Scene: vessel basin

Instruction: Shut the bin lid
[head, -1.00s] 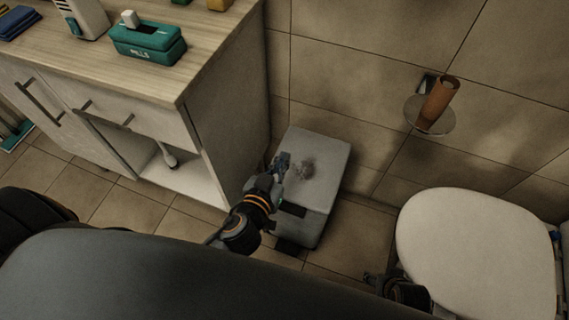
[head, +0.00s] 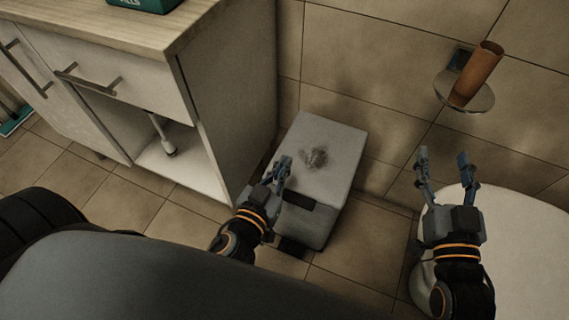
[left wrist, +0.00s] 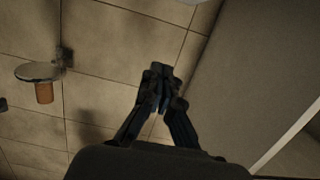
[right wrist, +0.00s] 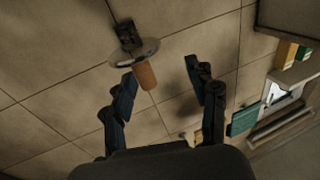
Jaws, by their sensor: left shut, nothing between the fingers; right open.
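The grey bin (head: 312,222) stands on the floor between the cabinet and the toilet. Its lid (head: 325,135) lies flat over the body, with a dark smudge on top; I see no clear gap under it. My left gripper (head: 282,168) is shut and empty, over or beside the lid's left edge; contact cannot be told. Its closed fingers also show in the left wrist view (left wrist: 160,72), where the bin is not seen. My right gripper (head: 442,160) is open and empty, up in front of the toilet; its spread fingers show in the right wrist view (right wrist: 160,75).
The cabinet (head: 228,110) stands close to the bin's left, with an open lower compartment holding a brush. The toilet's white lid (head: 520,225) is at the right. A paper holder with a brown roll (head: 477,75) sticks out from the tiled wall. Some floor is free before the cabinet.

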